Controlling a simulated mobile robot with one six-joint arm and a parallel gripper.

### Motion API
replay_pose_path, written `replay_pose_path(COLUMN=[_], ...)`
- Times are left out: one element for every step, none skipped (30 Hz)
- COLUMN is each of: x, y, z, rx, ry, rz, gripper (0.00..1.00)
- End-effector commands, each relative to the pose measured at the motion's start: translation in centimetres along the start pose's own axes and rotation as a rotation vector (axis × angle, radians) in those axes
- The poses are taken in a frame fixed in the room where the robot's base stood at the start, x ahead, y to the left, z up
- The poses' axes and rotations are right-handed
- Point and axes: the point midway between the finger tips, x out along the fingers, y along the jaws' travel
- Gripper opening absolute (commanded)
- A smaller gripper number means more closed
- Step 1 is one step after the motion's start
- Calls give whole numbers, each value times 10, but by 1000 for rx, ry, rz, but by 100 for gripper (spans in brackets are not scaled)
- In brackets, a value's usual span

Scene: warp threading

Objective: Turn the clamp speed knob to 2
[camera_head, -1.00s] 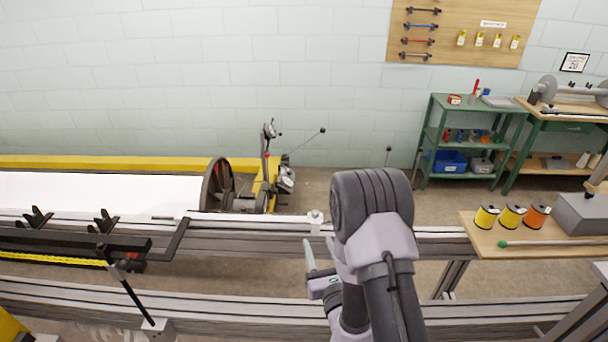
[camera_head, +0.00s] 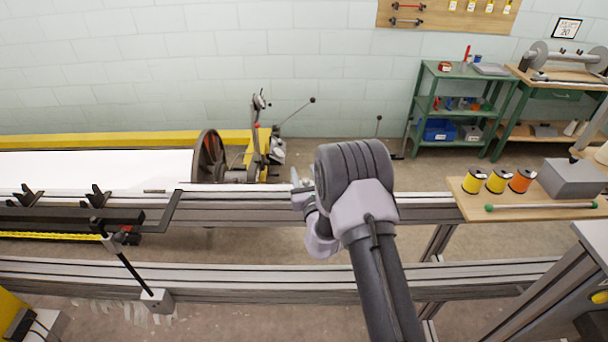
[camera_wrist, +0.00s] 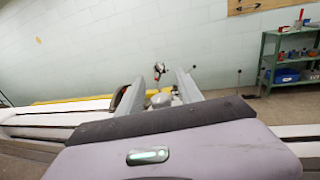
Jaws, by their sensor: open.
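In the wrist view a small rounded grey knob-like part (camera_wrist: 161,100) shows between the two fingers of my gripper (camera_wrist: 160,82), near the long grey rail. I cannot tell for sure that it is the clamp speed knob, and no dial marks or numbers can be read. My gripper is open, its fingers spread apart with a gap around that part. Whether the fingers touch it is unclear. In the head view my gripper (camera_head: 301,180) is at the upper rail (camera_head: 250,208), mostly hidden behind my own arm.
A white roll with a dark end disc (camera_head: 208,158) lies at left behind the rail. A lever stand (camera_head: 262,140) rises beyond it. At right a wooden board (camera_head: 470,207) holds yellow and orange spools. A green shelf (camera_head: 462,110) stands by the wall.

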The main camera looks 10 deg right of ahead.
Motion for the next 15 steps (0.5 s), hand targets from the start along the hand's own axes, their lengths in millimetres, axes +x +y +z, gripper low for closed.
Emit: replay_pose_path(x=[1,2,2,2,2,2,2,2,2,2,2,2,1,1,1], y=[0,0,0,0,0,0,0,0,0,0,0,0,0,0,0], z=[0,0,0,0,0,0,0,0,0,0,0,0,0,0,0], rx=[0,1,1,1,1,1,1,1,0,0,0,0,0,0,0], ry=[0,0,0,0,0,0,0,0,0,0,0,0,0,0,0], rz=[0,0,0,0,0,0,0,0,0,0,0,0,0,0,0], gripper=[43,43,43,43,43,43,43,41,33,27,21,13,7,1,0])
